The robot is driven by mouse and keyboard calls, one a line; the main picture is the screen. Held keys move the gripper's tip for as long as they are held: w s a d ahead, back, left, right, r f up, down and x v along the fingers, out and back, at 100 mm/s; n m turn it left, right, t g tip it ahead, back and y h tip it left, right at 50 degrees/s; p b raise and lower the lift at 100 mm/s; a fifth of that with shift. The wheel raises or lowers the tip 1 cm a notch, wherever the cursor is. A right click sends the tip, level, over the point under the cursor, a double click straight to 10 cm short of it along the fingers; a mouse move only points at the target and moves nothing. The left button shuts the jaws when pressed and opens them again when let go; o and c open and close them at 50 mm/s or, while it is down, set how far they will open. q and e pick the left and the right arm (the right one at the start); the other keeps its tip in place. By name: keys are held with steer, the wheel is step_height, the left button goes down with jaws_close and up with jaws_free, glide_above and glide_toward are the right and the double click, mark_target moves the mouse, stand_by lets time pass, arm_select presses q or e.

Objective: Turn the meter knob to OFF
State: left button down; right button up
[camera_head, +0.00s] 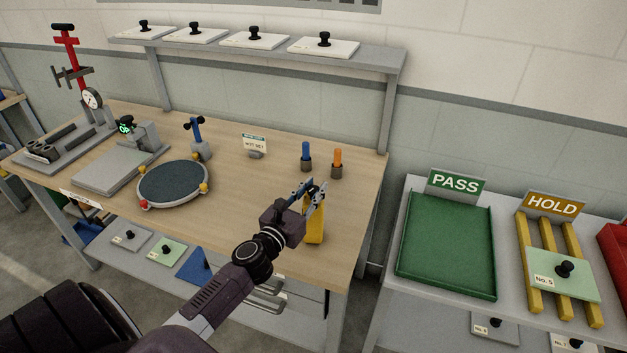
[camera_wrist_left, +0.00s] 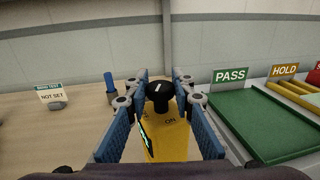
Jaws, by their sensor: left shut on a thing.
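The yellow meter (camera_head: 314,231) stands near the right front of the wooden bench, partly hidden behind my left gripper (camera_head: 308,192) in the head view. In the left wrist view the meter (camera_wrist_left: 172,141) shows a black knob (camera_wrist_left: 158,96) with a short white mark on it. The word ON is readable below the knob, and a lettering to its left is partly hidden. A green-lit display shows at the meter's left edge. My left gripper's blue-padded fingers (camera_wrist_left: 159,98) are shut on the knob, one on each side. My right gripper is not in view.
Blue (camera_head: 306,157) and orange (camera_head: 337,163) handled tools stand behind the meter. A NOT SET sign (camera_head: 254,145) and a round dark turntable (camera_head: 172,184) are to the left. A green PASS tray (camera_head: 446,290) lies right, across a gap. The bench's right front edge is close.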

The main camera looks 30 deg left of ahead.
arm_select(q)
steer(key=m+h, duration=0.2)
steer(key=h, duration=0.1)
steer(key=shift+a+f, duration=0.1)
steer(key=shift+a, duration=0.1)
steer(key=shift+m+h+b, duration=0.5)
steer(key=shift+h+b, duration=0.05)
steer(key=shift+h, duration=0.15)
steer(key=m+g+h+b, duration=0.1)
steer(key=m+h+b, duration=0.1)
steer(key=h+b, duration=0.1)
steer(key=m+g+h+b, duration=0.2)
steer(key=m+h+b, duration=0.1)
steer(key=h+b, duration=0.1)
steer(key=shift+w+f+h, duration=0.1)
steer(key=shift+f+h, duration=0.05)
steer(key=shift+h, duration=0.25)
steer(key=shift+d+r+m+g+h+b, duration=0.15)
steer(key=shift+r+m+g+h+b, duration=0.05)
steer(key=shift+m+g+h+b, duration=1)
